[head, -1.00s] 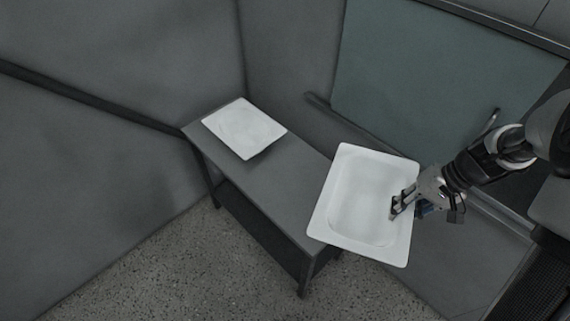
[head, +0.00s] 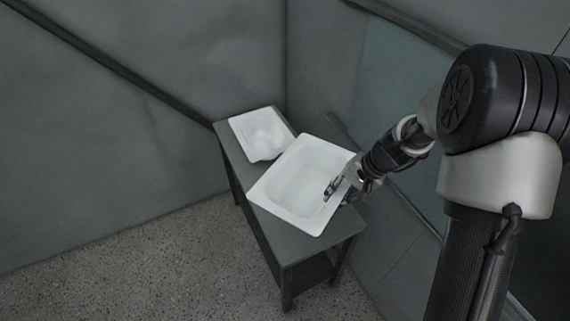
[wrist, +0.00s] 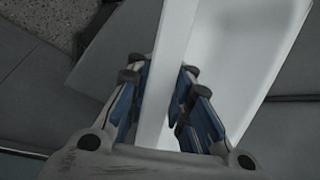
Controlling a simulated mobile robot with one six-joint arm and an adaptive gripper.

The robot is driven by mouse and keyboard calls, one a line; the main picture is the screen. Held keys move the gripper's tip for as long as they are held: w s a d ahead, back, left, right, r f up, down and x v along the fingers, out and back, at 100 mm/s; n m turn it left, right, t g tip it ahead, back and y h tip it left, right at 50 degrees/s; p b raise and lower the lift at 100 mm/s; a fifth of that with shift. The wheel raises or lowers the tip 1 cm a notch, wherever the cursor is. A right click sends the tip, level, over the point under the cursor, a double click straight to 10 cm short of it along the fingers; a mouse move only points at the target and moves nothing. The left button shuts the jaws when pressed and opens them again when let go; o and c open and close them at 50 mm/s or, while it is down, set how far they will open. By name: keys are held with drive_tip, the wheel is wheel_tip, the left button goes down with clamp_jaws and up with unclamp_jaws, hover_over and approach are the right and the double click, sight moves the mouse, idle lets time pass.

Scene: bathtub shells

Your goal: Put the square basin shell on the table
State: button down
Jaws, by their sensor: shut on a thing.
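The white square basin shell (head: 291,183) is in my gripper (head: 335,188), over the near and middle part of the grey table (head: 300,246). My gripper is shut on the shell's right rim. In the wrist view the blue-padded fingers (wrist: 161,100) stand on both sides of the white rim (wrist: 165,75). The shell looks roughly level, with its hollow facing up. I cannot tell whether its underside touches the tabletop.
A second white shell (head: 262,134) lies at the table's far end, close beside the held shell's far corner. The near end of the tabletop is bare. Grey walls stand behind and to the right. The speckled floor (head: 150,250) is clear at left.

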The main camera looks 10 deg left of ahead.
sight(312, 196)
drive_tip(key=w+a+m, duration=0.1)
drive_tip(key=a, duration=0.1)
drive_tip(key=w+a+m+t+p, duration=0.1)
drive_tip(key=m, duration=0.1)
drive_tip(key=w+a+m+t, duration=0.1)
drive_tip(key=a, duration=0.1)
drive_tip(key=shift+w+a+f+m+h+p, duration=0.1)
drive_tip(key=shift+w+a+m+h+p, duration=0.05)
drive_tip(key=shift+a+m+h+p, duration=0.2)
drive_tip(key=shift+w+a+f+m+t, duration=0.25)
drive_tip(key=shift+m+t, duration=0.15)
drive_tip(key=shift+m, duration=0.15)
wheel_tip(312, 196, down, 20)
drive_tip(key=b, duration=0.9)
drive_tip(key=shift+w, duration=0.1)
drive_tip(key=c, duration=1.4)
unclamp_jaws()
drive_tip(key=shift+h, duration=0.25)
drive_tip(key=shift+c, duration=0.2)
drive_tip(key=shift+d+r, duration=0.1)
drive_tip(key=shift+r, duration=0.05)
